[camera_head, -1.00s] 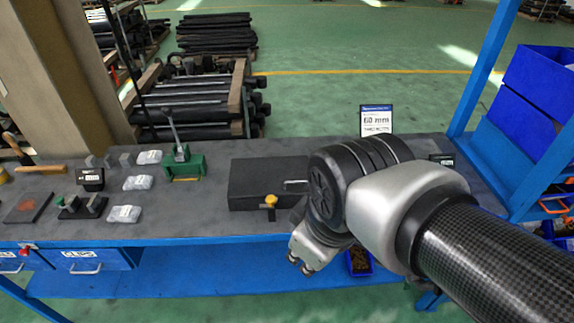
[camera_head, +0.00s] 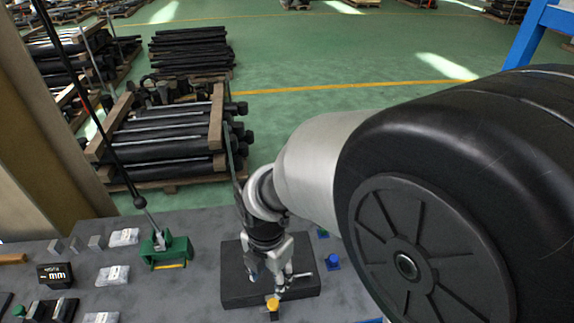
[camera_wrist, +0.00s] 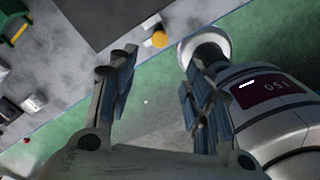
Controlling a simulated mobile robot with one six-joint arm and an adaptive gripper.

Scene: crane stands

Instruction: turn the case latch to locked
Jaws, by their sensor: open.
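The dark case (camera_head: 235,290) lies flat on the bench, partly hidden by my arm. Its latch, with a yellow knob (camera_head: 272,304), sits at the front edge. I cannot tell which way the latch is turned. The case (camera_wrist: 100,18) and yellow knob (camera_wrist: 158,40) also show at the top of the wrist view. My gripper (camera_head: 270,278) is open over the case, pointing down, just behind the knob in the head view. In the wrist view its fingers (camera_wrist: 160,85) are spread and empty, with the knob beyond their tips. I see no contact.
A green clamp-like stand (camera_head: 165,250) with an upright lever stands left of the case. Several grey blocks and pale packets (camera_head: 113,275) lie farther left. Small blue items (camera_head: 332,262) sit to the right. Bare bench lies between the stand and case. Stacked bars are on the floor behind.

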